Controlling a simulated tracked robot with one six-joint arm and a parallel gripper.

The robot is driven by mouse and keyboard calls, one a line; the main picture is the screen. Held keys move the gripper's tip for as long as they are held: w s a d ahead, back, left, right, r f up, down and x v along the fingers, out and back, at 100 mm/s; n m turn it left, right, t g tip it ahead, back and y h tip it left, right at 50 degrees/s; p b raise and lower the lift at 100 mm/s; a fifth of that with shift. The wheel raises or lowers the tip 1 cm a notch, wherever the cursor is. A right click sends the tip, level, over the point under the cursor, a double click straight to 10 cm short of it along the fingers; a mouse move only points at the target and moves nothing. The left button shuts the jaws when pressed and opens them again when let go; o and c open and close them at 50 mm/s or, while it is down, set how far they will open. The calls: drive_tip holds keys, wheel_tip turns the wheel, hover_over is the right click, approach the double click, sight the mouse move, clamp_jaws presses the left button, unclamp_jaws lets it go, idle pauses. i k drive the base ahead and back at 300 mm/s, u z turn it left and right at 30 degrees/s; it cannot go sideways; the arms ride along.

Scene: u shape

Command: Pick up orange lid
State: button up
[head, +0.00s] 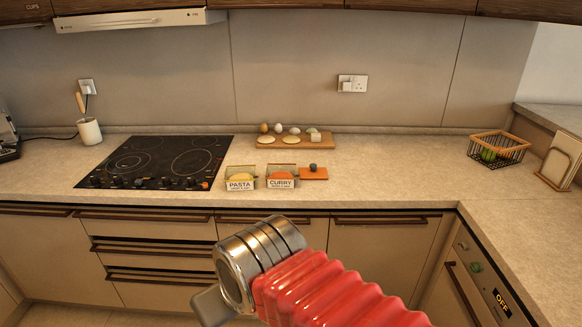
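The orange lid (314,174) is a flat, square-looking piece with a small dark knob on top. It lies on the beige counter (380,165), just right of the container labelled CURRY (280,178). Nothing covers the lid. Part of my arm, red bellows with a metal collar, shows in the lower middle, in front of the counter and apart from the lid in the picture.
A container labelled PASTA (240,180) stands left of the CURRY one. A black hob (158,160) is further left. A wooden board (296,142) with eggs and other food lies behind. A wire basket (499,147) stands at right. Counter right of the lid is clear.

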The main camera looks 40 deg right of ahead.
sight(313, 172)
drive_tip(key=z, duration=0.25)
drive_tip(key=i, duration=1.3)
drive_tip(key=z, duration=0.55)
